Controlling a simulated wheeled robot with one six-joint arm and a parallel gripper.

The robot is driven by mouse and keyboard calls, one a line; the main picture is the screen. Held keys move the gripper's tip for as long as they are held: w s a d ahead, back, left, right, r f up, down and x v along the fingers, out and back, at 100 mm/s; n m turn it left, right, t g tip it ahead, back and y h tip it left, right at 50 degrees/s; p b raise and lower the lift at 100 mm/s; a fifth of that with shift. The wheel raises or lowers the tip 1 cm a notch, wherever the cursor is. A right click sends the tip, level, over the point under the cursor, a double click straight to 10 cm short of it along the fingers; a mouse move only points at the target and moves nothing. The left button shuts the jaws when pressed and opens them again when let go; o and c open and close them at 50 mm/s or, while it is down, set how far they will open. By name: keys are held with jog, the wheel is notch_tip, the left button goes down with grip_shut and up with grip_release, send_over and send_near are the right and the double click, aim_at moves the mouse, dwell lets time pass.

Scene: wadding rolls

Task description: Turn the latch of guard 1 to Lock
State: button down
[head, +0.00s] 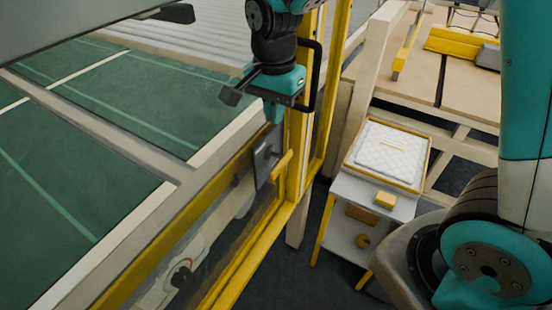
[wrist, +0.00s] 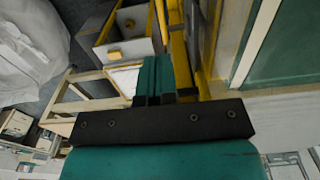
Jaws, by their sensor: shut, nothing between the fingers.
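A yellow-framed guard (head: 243,275) stands beside the green machine bed in the head view; I see no number on it. A grey latch plate (head: 264,160) sits on its upper part near the corner post, with a yellow lever (head: 282,166) sticking out, tilted. Any Lock marking is too small to tell. My gripper (head: 273,112) points down above the latch plate, apart from it, its fingers together and empty. In the wrist view my gripper (wrist: 153,62) shows shut teal fingers, with yellow guard bars (wrist: 180,55) just beyond them; the latch is not clear there.
A black pull handle (head: 316,75) is on the upright yellow frame close to my gripper. A small white cart (head: 345,192) with a quilted pad (head: 388,150) stands to the right. Dark floor lies between the guard and my arm base. A round dial (head: 181,272) sits below the guard's top bar.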

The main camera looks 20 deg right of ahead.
aim_at(276, 169)
jog(key=shift+f, duration=0.15)
notch_tip(276, 169, down, 14)
jog(key=p, duration=0.3)
jog(key=shift+p, duration=0.4)
